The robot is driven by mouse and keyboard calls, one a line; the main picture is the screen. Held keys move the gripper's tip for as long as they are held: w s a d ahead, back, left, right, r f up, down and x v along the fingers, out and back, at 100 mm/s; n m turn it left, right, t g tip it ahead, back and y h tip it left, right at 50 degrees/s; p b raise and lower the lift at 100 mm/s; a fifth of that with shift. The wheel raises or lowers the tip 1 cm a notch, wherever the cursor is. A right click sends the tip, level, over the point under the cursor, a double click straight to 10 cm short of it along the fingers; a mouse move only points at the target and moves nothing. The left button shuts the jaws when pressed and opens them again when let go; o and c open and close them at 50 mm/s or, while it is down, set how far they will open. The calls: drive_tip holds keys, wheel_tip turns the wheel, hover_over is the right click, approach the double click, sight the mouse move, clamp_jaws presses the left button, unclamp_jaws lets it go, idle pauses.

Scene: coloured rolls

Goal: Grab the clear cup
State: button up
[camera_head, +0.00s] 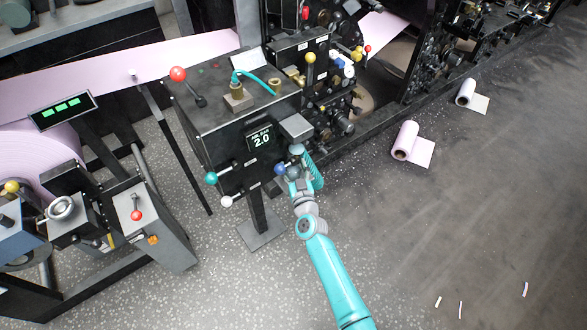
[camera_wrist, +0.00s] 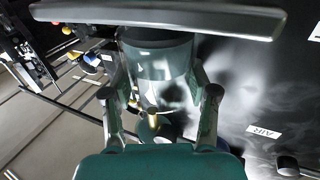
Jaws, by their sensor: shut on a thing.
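The clear cup (camera_wrist: 158,68) shows in the wrist view as a see-through cylinder with a darker upper band, just under a grey metal plate (camera_wrist: 160,14). My gripper (camera_wrist: 157,84) has one finger on each side of the cup and is shut on it. A brass-coloured piece (camera_wrist: 152,121) shows below or through the cup; I cannot tell which. In the head view my gripper (camera_head: 298,156) is at the front of the black machine box, just below the grey plate (camera_head: 296,127). The cup cannot be made out there.
The black control box (camera_head: 225,120) has a display reading 2.0 and coloured ball knobs. Knobs (camera_head: 280,169) sit close to my gripper. Pink rolls (camera_head: 404,141) and (camera_head: 465,92) lie on the floor at the right. Open floor (camera_head: 470,220) lies to the right of my arm.

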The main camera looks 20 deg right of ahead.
drive_tip(key=shift+r, duration=1.05)
drive_tip(key=s+a, duration=0.1)
drive_tip(key=s, duration=1.6)
drive_tip(key=shift+s+a, duration=0.2)
drive_tip(key=shift+s, duration=0.2)
